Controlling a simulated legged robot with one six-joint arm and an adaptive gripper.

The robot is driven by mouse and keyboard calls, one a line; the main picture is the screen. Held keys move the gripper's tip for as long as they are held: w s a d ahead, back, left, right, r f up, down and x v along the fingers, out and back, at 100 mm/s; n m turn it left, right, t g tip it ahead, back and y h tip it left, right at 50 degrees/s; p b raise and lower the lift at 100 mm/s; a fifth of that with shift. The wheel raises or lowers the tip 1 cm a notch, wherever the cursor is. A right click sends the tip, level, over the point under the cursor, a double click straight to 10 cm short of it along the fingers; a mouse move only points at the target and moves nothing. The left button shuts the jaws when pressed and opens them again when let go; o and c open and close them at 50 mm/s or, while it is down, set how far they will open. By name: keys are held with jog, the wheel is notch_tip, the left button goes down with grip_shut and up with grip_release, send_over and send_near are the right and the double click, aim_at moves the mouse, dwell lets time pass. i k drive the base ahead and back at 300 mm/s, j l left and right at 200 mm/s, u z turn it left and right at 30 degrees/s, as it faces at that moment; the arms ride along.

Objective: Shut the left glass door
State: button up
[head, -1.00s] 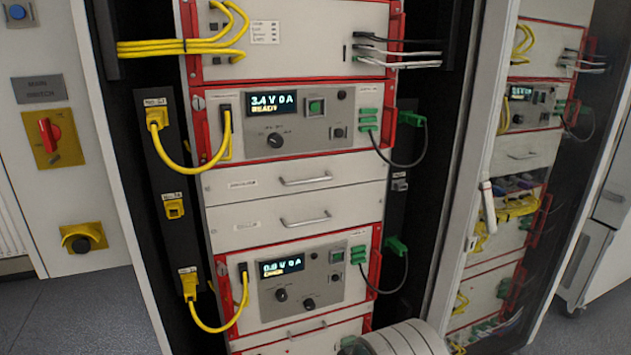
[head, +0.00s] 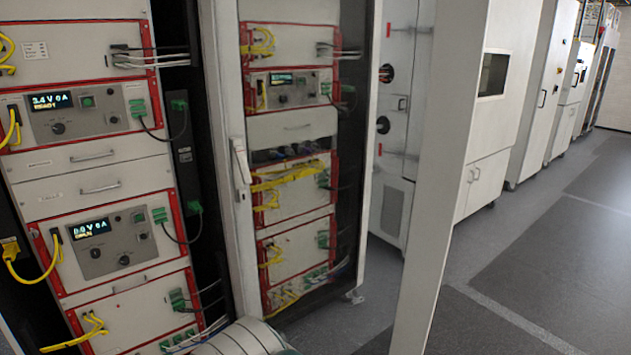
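A white-framed glass leaf with a white lever handle (head: 240,165) stands beside the open left rack (head: 85,160). Racks with yellow cables show behind its glass. The left rack has no glass in front of it in this view. A tall pale frame post (head: 445,160) leans across the right of the picture, nearer to me. I cannot tell for sure which leaf is the left glass door, or whether the post is the edge of an open door. A rounded pale segment of my arm shows at the bottom edge. My gripper is not in view.
Yellow cables (head: 35,270) and green plugs (head: 180,105) stand out from the left rack. White cabinets (head: 545,90) line the back right. The grey floor (head: 545,250) on the right is open.

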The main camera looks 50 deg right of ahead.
aim_at(460, 30)
jog(key=k+l+u, duration=0.25)
jog(key=k+l, duration=0.3)
jog(key=l, duration=0.15)
jog(key=k+l+u, duration=0.3)
jog(key=k+l, duration=0.25)
jog(key=k+l+u, duration=0.1)
jog(key=l, duration=0.35)
jog(key=k+l+u, duration=0.1)
jog(key=l, duration=0.3)
jog(key=k+l, duration=0.1)
jog(key=l, duration=0.35)
jog(key=k+l+u, duration=0.15)
jog(key=l, duration=0.25)
jog(key=k+l+u, duration=0.1)
jog(key=l, duration=1)
jog(key=i+l+u, duration=0.1)
jog(key=l, duration=0.5)
jog(key=j+z, duration=0.2)
